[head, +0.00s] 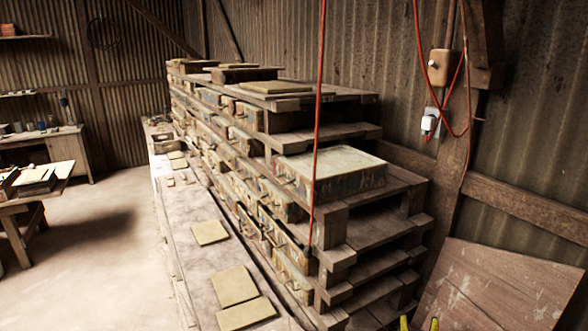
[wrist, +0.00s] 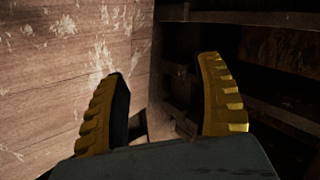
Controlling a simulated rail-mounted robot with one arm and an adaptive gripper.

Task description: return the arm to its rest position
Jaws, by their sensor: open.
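My gripper (wrist: 168,100) shows in the wrist view with its two yellow ribbed fingers spread apart. It is open, and nothing is between the fingers. A wooden board with flaked white paint (wrist: 65,65) is to the left of the fingers, and dark shelving (wrist: 285,60) is to the right. In the head view only the yellow tips of my gripper (head: 419,324) show at the bottom edge, between the rack's lower shelves and the leaning board (head: 500,285). The rest of my arm is hidden in the head view.
A wooden rack (head: 385,240) holds several drawers and a pale-topped box (head: 330,163). A red cable (head: 318,120) hangs in front of it. Tiles (head: 235,286) lie on a long low bench (head: 190,264). Open floor (head: 95,250) is at left, near a table (head: 60,176).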

